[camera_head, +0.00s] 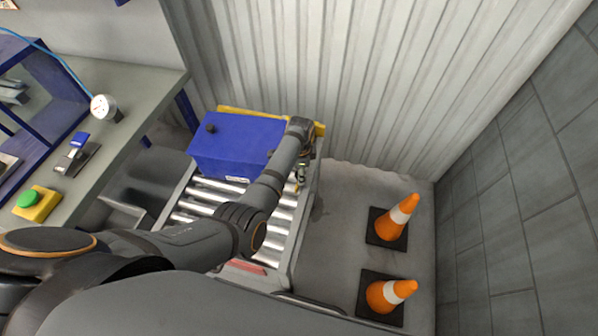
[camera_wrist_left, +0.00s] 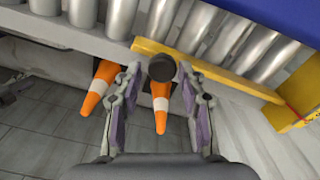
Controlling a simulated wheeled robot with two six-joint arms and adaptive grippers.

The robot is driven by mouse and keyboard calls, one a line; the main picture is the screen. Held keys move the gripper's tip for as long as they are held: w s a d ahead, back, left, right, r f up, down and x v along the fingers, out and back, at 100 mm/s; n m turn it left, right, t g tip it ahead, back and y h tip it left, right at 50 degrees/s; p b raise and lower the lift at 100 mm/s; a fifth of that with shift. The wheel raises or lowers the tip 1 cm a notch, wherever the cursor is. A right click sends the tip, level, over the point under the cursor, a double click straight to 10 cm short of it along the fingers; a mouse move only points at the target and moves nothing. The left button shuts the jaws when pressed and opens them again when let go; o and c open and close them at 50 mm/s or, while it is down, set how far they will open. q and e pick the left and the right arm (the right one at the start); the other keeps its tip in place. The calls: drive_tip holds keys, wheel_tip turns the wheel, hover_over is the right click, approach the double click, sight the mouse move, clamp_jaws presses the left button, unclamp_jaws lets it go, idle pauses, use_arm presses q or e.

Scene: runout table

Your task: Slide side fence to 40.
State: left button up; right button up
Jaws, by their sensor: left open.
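The yellow side fence (camera_wrist_left: 222,76) runs as a bar along the rollers in the left wrist view. A round black knob (camera_wrist_left: 161,68) stands at its near end. My left gripper (camera_wrist_left: 158,78) is open, with its two fingers on either side of the knob; I cannot tell whether they touch it. In the head view my left gripper (camera_head: 301,172) is at the right edge of the roller table (camera_head: 283,235), and my arm hides most of the fence. No scale numbers are readable. My right gripper is not in view.
A blue box (camera_head: 232,147) sits on the rollers, left of my gripper. A yellow end piece (camera_head: 320,129) is at the back, before a corrugated wall (camera_head: 340,80). Two orange cones (camera_head: 398,217) stand on the floor to the right. A grey bench (camera_head: 135,85) is at left.

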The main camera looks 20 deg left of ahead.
use_arm(q)
drive_tip(key=shift+o, duration=0.5)
drive_tip(key=shift+d, duration=0.1)
wheel_tip(320, 180, up, 12)
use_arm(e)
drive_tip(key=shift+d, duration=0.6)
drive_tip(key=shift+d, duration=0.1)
